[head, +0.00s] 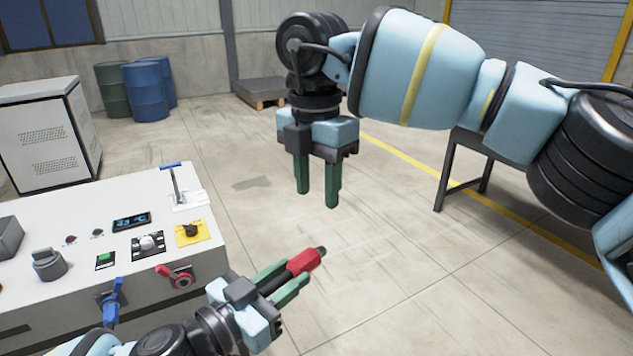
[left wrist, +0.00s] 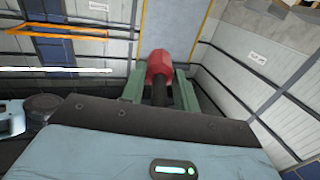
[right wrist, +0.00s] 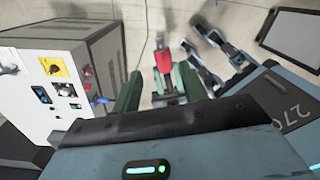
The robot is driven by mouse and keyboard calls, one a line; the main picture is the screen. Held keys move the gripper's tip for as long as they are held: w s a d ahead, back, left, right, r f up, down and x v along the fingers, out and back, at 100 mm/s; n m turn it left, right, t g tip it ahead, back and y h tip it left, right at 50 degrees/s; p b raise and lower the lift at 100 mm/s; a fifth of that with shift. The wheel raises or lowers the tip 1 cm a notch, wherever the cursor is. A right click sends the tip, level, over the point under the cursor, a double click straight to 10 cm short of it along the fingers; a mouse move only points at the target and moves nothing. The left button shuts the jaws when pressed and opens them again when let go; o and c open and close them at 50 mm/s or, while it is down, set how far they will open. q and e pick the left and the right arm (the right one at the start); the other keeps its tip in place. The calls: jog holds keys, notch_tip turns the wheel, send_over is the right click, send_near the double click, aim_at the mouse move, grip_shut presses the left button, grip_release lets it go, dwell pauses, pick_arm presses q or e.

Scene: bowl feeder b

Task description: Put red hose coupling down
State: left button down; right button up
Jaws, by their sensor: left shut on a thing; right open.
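The red hose coupling (head: 304,261) has a red body with dark ends. My left gripper (head: 294,276) is shut on it and holds it in the air, to the right of the white control console. The coupling's red end stands out beyond the green fingers, and it also shows in the left wrist view (left wrist: 161,66) and the right wrist view (right wrist: 163,60). My right gripper (head: 317,196) is open and empty, fingers pointing down, above and behind the coupling in the head view. No surface touches the coupling in view.
The white console (head: 60,225) at the left carries knobs, a small display, a blue-topped lever (head: 172,180), a red valve handle (head: 173,276) and a blue one (head: 113,299). A dark-legged stand (head: 444,176) is at the right. Open concrete floor lies between.

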aim_at(318, 249)
notch_tip(318, 249, down, 12)
jog(key=shift+d+f, duration=0.1)
dwell(0.5)
jog(key=shift+s, duration=0.1)
jog(key=c, duration=0.7)
pick_arm(q)
jog(key=c, duration=1)
grip_release()
pick_arm(e)
jog(key=shift+c, duration=0.5)
pick_arm(q)
jog(key=shift+o, duration=0.2)
jog(key=shift+s+a, duration=0.1)
jog(key=v, duration=0.7)
